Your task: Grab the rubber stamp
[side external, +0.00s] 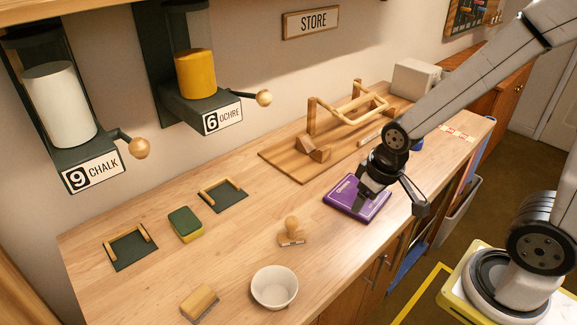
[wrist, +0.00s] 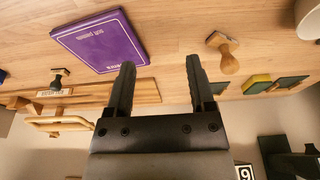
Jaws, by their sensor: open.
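A wooden rubber stamp (side external: 291,233) with a round knob handle stands upright on the table, behind the white bowl. In the wrist view the stamp (wrist: 225,53) lies to the upper right, beyond the right finger. My gripper (side external: 388,200) is open and empty, above or beside the flat purple box (side external: 345,207), to the right of the stamp. In the wrist view my gripper's (wrist: 160,66) two fingers are spread, with bare wood between them. A gap separates the gripper from the stamp.
A white bowl (side external: 274,288), a wooden block (side external: 199,303), a green-yellow sponge (side external: 185,224) and two dark handled pads (side external: 223,196) stand left. A wooden rack (side external: 290,157) is behind. A dark-handled item (wrist: 59,80) shows in the wrist view. Bare table surrounds the stamp.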

